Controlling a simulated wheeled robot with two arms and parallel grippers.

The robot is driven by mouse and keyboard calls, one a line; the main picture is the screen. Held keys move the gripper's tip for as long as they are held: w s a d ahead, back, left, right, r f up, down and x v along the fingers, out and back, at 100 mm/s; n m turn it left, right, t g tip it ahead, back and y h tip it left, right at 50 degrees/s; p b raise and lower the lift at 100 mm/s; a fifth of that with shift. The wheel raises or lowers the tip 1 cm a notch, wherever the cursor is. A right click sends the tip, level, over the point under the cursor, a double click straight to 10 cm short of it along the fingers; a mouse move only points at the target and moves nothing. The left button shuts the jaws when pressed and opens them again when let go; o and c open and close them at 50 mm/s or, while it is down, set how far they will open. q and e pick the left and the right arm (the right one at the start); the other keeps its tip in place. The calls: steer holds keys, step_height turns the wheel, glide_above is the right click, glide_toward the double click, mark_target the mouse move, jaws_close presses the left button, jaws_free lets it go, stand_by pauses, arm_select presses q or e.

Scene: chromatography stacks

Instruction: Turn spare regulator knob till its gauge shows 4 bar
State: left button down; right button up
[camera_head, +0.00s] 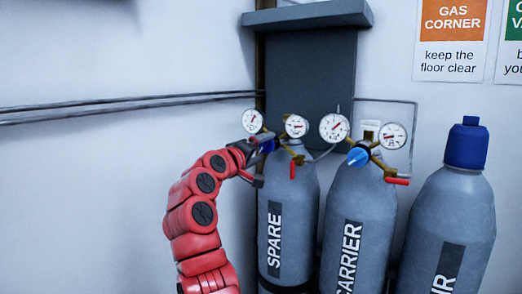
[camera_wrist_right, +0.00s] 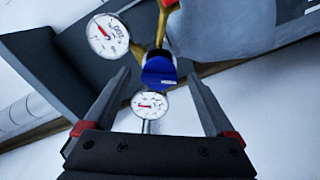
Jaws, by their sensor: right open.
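The spare cylinder (camera_head: 288,190) is grey, labelled SPARE, and stands upright. Its regulator has a left gauge (camera_head: 252,121) and a right gauge (camera_head: 296,126), both white with red needles. The blue spare knob (camera_head: 267,146) is partly hidden by my right gripper (camera_head: 254,150). In the right wrist view the knob (camera_wrist_right: 159,72) sits between and just beyond the tips of the open fingers (camera_wrist_right: 158,78), with gaps on both sides. One gauge (camera_wrist_right: 108,36), marked 200, is upper left there; another (camera_wrist_right: 149,104) lies between the fingers. Their values are too small to read surely. My left gripper is out of view.
The carrier cylinder (camera_head: 358,215) stands close to the right, with its own gauges, light-blue knob (camera_head: 358,156) and red lever (camera_head: 397,181). A blue-capped cylinder (camera_head: 452,215) is further right. A red lever (camera_head: 292,170) hangs under the spare regulator. Pipes (camera_head: 130,104) run along the wall.

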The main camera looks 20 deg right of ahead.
steer(key=b+v, duration=0.2)
steer(key=v, duration=1.5)
steer(key=shift+a+b, duration=0.2)
steer(key=shift+b, duration=0.15)
